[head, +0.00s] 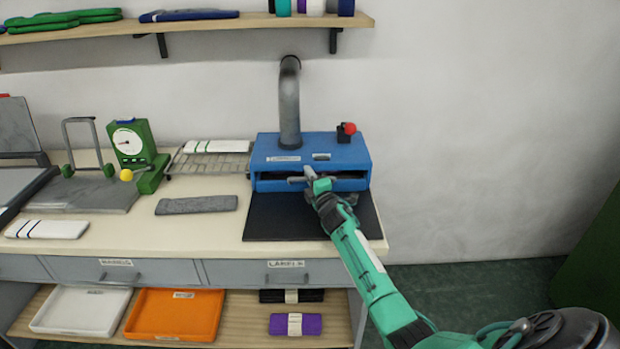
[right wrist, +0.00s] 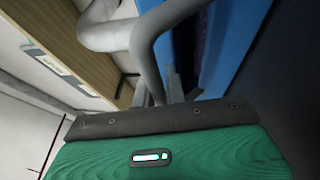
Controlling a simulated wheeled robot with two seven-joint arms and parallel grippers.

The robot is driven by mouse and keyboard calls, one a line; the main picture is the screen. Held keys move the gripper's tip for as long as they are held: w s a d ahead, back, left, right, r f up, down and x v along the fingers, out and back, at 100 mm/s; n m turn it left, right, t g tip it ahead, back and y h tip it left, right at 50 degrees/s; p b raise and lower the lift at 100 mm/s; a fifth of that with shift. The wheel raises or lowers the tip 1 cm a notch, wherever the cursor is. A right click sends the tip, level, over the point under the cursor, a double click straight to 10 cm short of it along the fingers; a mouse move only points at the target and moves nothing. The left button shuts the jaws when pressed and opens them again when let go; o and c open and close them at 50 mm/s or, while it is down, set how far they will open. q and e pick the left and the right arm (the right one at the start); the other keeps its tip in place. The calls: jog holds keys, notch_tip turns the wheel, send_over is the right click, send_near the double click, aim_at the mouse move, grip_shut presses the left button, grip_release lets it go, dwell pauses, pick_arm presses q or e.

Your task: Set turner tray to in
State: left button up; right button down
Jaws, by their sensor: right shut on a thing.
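The turner appears to be the blue box (head: 275,150) with a grey pipe rising from its top, at the right of the bench. A dark slot runs along its front. A grey bar handle (head: 296,180) shows at that slot, probably the tray's. My right gripper (head: 313,180) is at the slot, shut on the handle; the bent grey bar also shows large in the right wrist view (right wrist: 146,50). A dark flat panel (head: 275,220) lies in front of the box; I cannot tell whether it is the tray or a mat. How far the tray is out is hidden. My left gripper is not in view.
Left of the box are a grey slab (head: 197,204), a rack with a white bundle (head: 215,147) and a green dial gauge (head: 133,145). Drawers (head: 280,272) are below.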

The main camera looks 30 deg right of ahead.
jog(key=shift+d+r, duration=0.15)
jog(key=shift+r, duration=0.1)
jog(key=c, duration=1.7)
grip_release()
jog(key=shift+w, duration=0.1)
jog(key=shift+o, duration=1.2)
jog(key=shift+w+f, duration=0.2)
jog(key=shift+f, duration=0.05)
jog(key=shift+s+f, duration=0.15)
jog(key=shift+s, duration=0.45)
jog(key=v, duration=0.4)
jog(key=shift+s+b, duration=0.3)
jog(key=shift+b, duration=0.1)
jog(key=shift+v, duration=0.9)
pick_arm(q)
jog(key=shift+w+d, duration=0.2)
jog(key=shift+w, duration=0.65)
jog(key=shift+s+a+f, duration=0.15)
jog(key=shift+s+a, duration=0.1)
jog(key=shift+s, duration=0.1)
